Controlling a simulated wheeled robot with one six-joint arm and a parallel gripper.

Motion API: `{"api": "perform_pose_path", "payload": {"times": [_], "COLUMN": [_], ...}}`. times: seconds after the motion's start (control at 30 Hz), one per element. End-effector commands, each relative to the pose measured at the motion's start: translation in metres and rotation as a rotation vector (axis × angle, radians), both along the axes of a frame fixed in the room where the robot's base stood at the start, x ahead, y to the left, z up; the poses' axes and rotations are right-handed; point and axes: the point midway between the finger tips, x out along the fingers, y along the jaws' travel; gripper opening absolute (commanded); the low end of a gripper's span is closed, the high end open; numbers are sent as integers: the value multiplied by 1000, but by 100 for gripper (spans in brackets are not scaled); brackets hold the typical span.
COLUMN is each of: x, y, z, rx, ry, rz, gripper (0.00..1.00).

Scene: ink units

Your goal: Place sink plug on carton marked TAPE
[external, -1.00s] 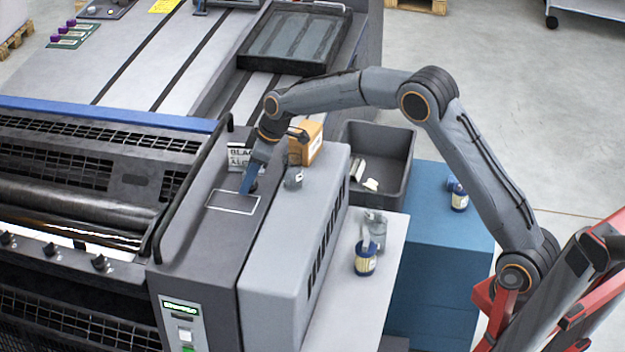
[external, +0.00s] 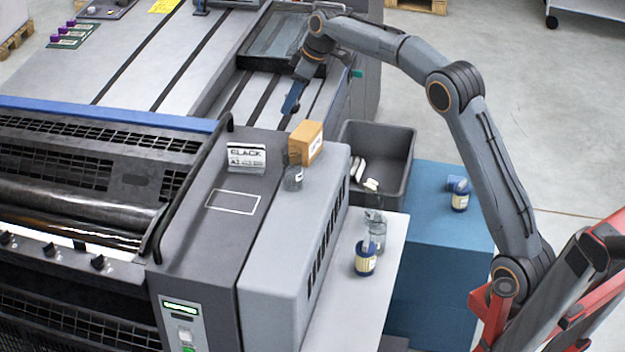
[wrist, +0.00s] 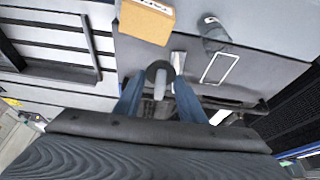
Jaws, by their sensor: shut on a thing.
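My gripper (external: 291,99) is in the air above the machine's flat bed, behind the carton in the external view. In the wrist view its two blue fingers (wrist: 158,88) are shut on the sink plug (wrist: 161,72), a dark disc with a pale grey stem. The plug is hard to make out in the external view. The carton marked TAPE (external: 306,142) is a small orange-brown box on top of the machine housing. It also shows in the wrist view (wrist: 146,22), above and slightly left of the plug, with a white label. The plug is apart from it.
A clear jar (external: 293,176) stands close in front of the carton. A white sign reading BLACK (external: 246,158) stands to its left. An outlined rectangle (external: 232,201) on the housing is empty. A dark grey bin (external: 380,150) is to the carton's right, a black tray (external: 270,58) behind.

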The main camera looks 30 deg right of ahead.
Motion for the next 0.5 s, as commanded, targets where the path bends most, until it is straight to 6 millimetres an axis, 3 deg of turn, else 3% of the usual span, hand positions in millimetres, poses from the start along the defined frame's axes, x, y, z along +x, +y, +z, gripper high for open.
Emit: {"api": "perform_pose_path", "payload": {"times": [0.1,0.23,0.5], "x": [6,8,7], "y": [-30,-45,-48], "z": [12,15,-27], "rx": [0,-1,-1], "ry": [-2,0,4], "rz": [-18,-23,-24], "gripper": [14,14,14]}}
